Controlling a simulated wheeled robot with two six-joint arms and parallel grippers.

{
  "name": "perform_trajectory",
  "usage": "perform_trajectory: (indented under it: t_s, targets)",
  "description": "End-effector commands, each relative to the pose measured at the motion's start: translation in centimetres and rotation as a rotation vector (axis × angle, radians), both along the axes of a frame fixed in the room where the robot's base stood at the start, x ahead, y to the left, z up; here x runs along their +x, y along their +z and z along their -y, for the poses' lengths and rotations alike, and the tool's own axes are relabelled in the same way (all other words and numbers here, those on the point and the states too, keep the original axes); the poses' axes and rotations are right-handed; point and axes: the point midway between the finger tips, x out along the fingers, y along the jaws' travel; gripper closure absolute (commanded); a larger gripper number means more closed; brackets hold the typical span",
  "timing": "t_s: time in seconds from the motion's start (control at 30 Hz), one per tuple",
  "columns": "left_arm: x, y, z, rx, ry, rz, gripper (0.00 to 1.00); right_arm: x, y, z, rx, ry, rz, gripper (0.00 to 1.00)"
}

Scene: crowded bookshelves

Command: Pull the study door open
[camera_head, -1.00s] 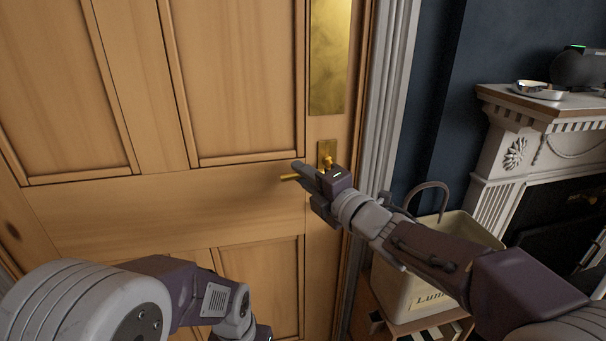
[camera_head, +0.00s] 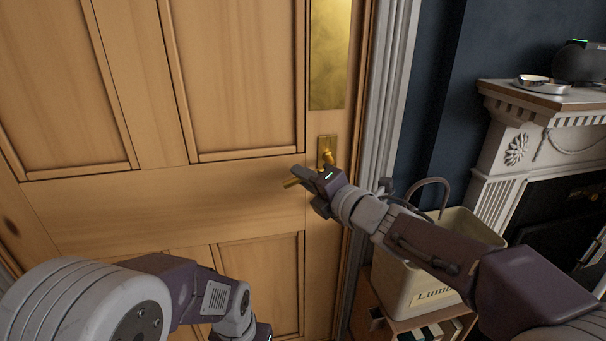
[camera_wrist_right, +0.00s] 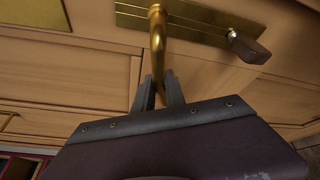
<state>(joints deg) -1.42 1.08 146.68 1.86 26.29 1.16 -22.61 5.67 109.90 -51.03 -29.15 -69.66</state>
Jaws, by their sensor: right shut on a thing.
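The wooden study door (camera_head: 235,90) fills the left and middle of the head view and looks closed in its frame. My right gripper (camera_head: 309,180) is shut on the handle. In the right wrist view the brass handle (camera_wrist_right: 158,45) runs down between the two fingers of my right gripper (camera_wrist_right: 160,90). My left gripper (camera_head: 260,333) shows only in part at the bottom edge; its fingers are out of view.
A cream bin or basket (camera_head: 405,285) with a looped handle stands on a low wooden unit (camera_head: 375,312), right of the door frame. A white fireplace (camera_head: 500,150) stands farther right, with a dish (camera_head: 541,85) on its mantel. My right arm passes in front of the basket.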

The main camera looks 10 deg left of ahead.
Motion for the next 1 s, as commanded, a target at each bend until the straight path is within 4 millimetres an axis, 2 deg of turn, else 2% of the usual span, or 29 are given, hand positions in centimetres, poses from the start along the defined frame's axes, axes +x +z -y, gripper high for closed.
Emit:
perform_trajectory:
  t_s: [0.5,1.0]
  targets:
    - [0.0,-0.3,0.0,0.0,0.0,0.0,0.61,0.4,-1.8,0.8,-0.298,-0.001,0.13,1.0]
    - [0.0,-0.3,0.0,0.0,0.0,0.0,0.61,0.4,-2.3,1.1,-0.361,-0.001,0.155,1.0]
